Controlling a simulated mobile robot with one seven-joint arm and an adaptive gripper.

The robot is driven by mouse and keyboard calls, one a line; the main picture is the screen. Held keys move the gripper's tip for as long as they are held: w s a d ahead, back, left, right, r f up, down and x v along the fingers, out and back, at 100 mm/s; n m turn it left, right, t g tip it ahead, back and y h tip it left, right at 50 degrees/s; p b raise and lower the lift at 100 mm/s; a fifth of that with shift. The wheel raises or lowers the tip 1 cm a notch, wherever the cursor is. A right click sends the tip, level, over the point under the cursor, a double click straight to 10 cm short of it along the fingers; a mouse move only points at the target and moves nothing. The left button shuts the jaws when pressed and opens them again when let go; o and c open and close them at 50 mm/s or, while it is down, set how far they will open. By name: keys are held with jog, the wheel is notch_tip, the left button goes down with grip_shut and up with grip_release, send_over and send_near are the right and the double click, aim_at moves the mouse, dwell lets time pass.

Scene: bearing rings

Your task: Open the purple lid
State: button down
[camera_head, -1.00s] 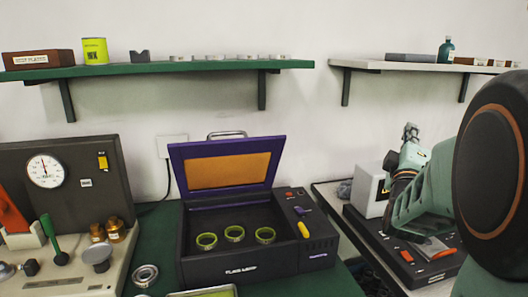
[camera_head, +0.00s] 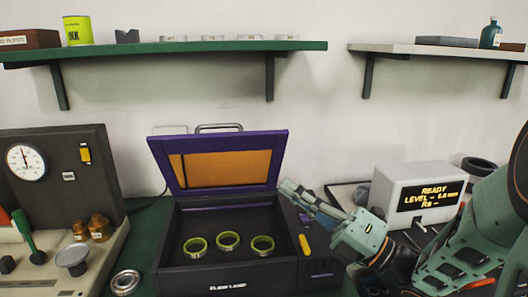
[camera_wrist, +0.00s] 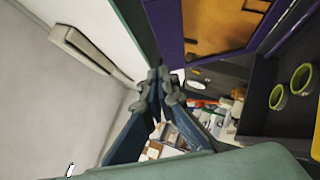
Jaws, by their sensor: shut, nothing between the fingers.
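The purple lid (camera_head: 232,168) with its orange inner panel stands raised at the back of the black box (camera_head: 178,275), tilted up and open. Its purple frame and orange panel also show at the top of the wrist view (camera_wrist: 215,22). Three rings with yellow-green rims (camera_head: 195,246) (camera_head: 227,241) (camera_head: 262,245) lie inside the box. My gripper (camera_head: 287,187) is shut and empty, its tips close to the lid's lower right side in the head view. In the wrist view my gripper (camera_wrist: 164,78) points left of the lid's edge; whether it touches is unclear.
A grey unit with a lit display (camera_head: 427,196) stands to the right, behind my arm. A green shelf (camera_head: 160,51) and a white shelf (camera_head: 440,49) hang above. A gauge panel (camera_head: 70,170) stands at the left, and a loose bearing ring (camera_head: 125,282) lies near the box.

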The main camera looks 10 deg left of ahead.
aim_at(240, 136)
jog(key=x, duration=0.4)
jog(key=p+x, duration=0.1)
jog(key=x, duration=0.3)
jog(key=w+d+r+p+x, duration=0.1)
jog(key=x, duration=0.3)
jog(key=shift+w, duration=0.15)
jog(key=shift+w+a+r, duration=0.15)
jog(key=shift+w+r, duration=0.05)
jog(key=shift+w, duration=0.3)
jog(key=shift+w+a+r+p, duration=0.1)
jog(key=shift+w+r+p, duration=0.2)
jog(key=shift+r+p, duration=0.1)
jog(key=w+r+m+p, duration=0.1)
jog(key=w, duration=0.1)
jog(key=w+a+r+m+h+p, duration=0.1)
jog(key=w, duration=0.1)
jog(key=w+r+m+h+p, duration=0.1)
jog(key=w+r+p, duration=0.1)
jog(key=shift+a+r, duration=0.1)
jog(key=shift+a, duration=0.15)
jog(key=w+a+r+m+g+h+p, duration=0.1)
jog(key=w+a+m+h+p, duration=0.1)
jog(key=w+p, duration=0.6)
jog(key=shift+w+a+m+h, duration=0.15)
jog(key=shift+w+m+h, duration=0.35)
jog(key=shift+m, duration=0.1)
jog(key=shift+s+r, duration=0.1)
jog(key=shift+s, duration=0.05)
